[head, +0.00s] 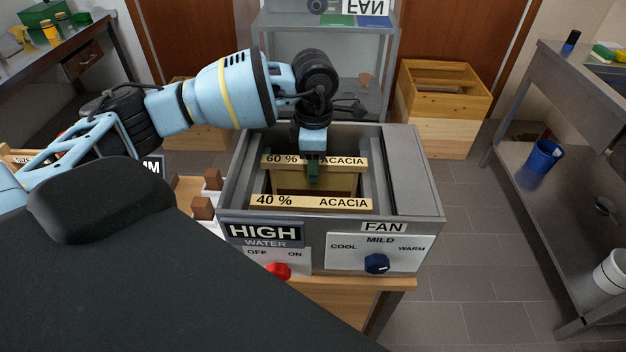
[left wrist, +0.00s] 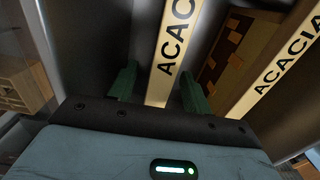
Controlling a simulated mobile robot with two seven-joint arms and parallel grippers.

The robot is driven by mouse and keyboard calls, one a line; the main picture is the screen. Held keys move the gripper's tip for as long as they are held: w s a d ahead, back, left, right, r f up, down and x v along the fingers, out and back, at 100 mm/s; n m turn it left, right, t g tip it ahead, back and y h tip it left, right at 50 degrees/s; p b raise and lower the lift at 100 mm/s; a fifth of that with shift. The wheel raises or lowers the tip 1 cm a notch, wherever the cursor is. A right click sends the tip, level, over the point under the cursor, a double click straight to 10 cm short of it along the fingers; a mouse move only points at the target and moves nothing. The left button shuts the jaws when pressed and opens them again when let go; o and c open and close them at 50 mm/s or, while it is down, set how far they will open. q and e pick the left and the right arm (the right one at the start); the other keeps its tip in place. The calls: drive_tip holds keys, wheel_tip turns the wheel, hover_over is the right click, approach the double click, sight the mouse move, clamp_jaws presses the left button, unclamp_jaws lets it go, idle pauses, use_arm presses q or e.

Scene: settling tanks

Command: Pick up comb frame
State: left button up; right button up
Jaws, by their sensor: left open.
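Two comb frames hang in the grey metal tank (head: 430,196). The rear frame's top bar (head: 273,160) reads "60 % ACACIA", and the front frame's bar (head: 318,203) reads "40 % ACACIA". My left gripper (head: 314,172) points down into the tank at the rear bar and hides part of its label. In the left wrist view my left gripper (left wrist: 159,75) is open, with one green finger on each side of an "ACACIA" bar (left wrist: 168,50). A second "ACACIA" bar (left wrist: 286,55) lies to the right, outside the fingers. I cannot tell whether either finger touches the bar.
The tank front has a red water knob (head: 278,270) and a dark blue fan knob (head: 376,263). Brown blocks (head: 202,208) stand close to its left. A wooden box (head: 440,90) is behind right, a steel table (head: 570,190) at far right. Tiled floor between is clear.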

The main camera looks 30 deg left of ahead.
use_arm(q)
drive_tip(key=shift+f, duration=0.25)
clamp_jaws()
drive_tip(key=shift+r, duration=0.15)
idle(1.1)
